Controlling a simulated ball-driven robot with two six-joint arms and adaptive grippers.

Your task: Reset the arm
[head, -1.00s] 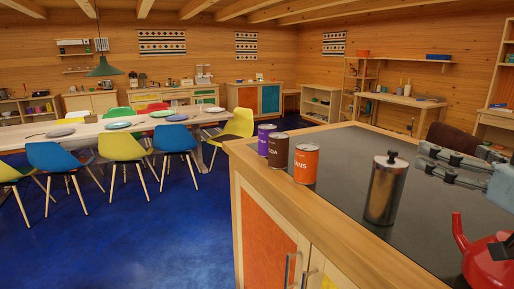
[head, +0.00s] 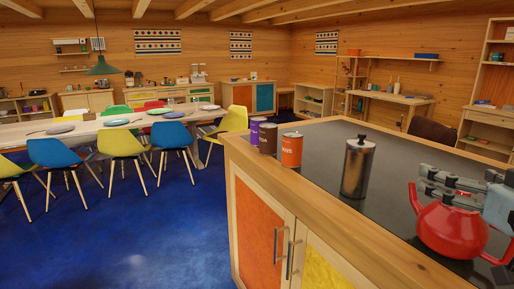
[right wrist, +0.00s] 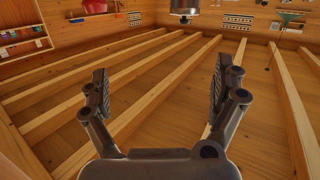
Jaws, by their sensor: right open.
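My right gripper (head: 428,180) comes in from the right edge of the head view, its fingers pointing left. It is open. In the right wrist view (right wrist: 160,95) its two fingers stand wide apart with nothing between them. In the head view it overlaps the top of a red kettle (head: 450,232); I cannot tell whether they touch. My left gripper is not in view.
The dark countertop (head: 330,150) carries a metal canister (head: 357,168), an orange can (head: 291,150), a brown can (head: 267,139) and a purple can (head: 256,130). A dining table (head: 88,127) with chairs stands at left. The right wrist view shows ceiling beams (right wrist: 140,65).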

